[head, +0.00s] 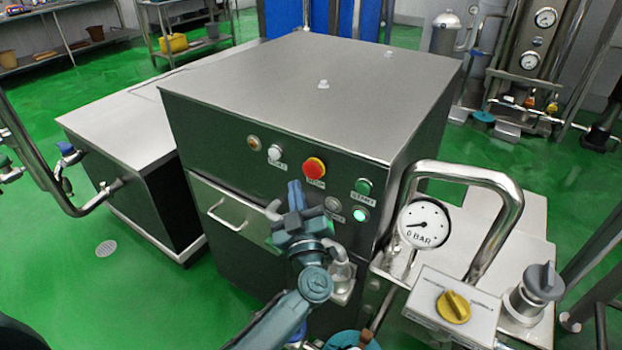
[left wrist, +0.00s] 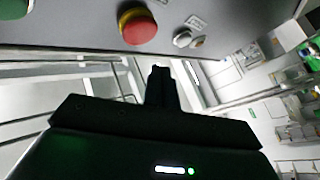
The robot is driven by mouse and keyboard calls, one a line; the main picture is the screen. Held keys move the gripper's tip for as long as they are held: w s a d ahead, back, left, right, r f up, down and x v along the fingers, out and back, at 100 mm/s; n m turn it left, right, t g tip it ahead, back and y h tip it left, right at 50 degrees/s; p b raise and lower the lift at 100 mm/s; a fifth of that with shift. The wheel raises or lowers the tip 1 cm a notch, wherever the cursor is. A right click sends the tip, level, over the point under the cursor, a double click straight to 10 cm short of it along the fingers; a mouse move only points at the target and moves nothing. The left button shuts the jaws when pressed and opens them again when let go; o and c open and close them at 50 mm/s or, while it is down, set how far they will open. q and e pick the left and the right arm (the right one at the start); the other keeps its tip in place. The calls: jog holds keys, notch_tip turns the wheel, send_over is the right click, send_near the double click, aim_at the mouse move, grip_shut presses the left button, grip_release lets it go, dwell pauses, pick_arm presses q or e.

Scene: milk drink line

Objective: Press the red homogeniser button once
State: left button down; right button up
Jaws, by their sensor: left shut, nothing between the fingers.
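The red button (head: 314,168), a mushroom head on a yellow collar, sits on the front panel of the steel homogeniser cabinet (head: 310,80). My left gripper (head: 295,188) is shut and empty, in front of the panel, with its tip below and left of the red button in the head view. In the left wrist view the red button (left wrist: 138,30) lies above and a little left of the shut fingertips (left wrist: 161,72), with a visible gap in the picture. I cannot tell the exact distance to the panel. My right gripper is not in view.
A green button (head: 364,186), a lit green lamp (head: 360,215) and a white button (head: 274,153) share the panel. A bent steel pipe (head: 490,180) and a pressure gauge (head: 424,224) stand close on the right. A drawer handle (head: 225,218) juts out at left.

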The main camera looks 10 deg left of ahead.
aim_at(313, 170)
pick_arm(q)
jog(key=w, duration=0.1)
jog(key=w+d, duration=0.1)
jog(key=shift+w+b, duration=0.3)
jog(key=shift+w, duration=0.05)
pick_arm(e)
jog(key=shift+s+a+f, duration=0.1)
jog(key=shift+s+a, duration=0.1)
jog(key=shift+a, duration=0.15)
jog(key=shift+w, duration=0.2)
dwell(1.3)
pick_arm(q)
jog(key=shift+w+d, duration=0.1)
jog(key=shift+w, duration=0.3)
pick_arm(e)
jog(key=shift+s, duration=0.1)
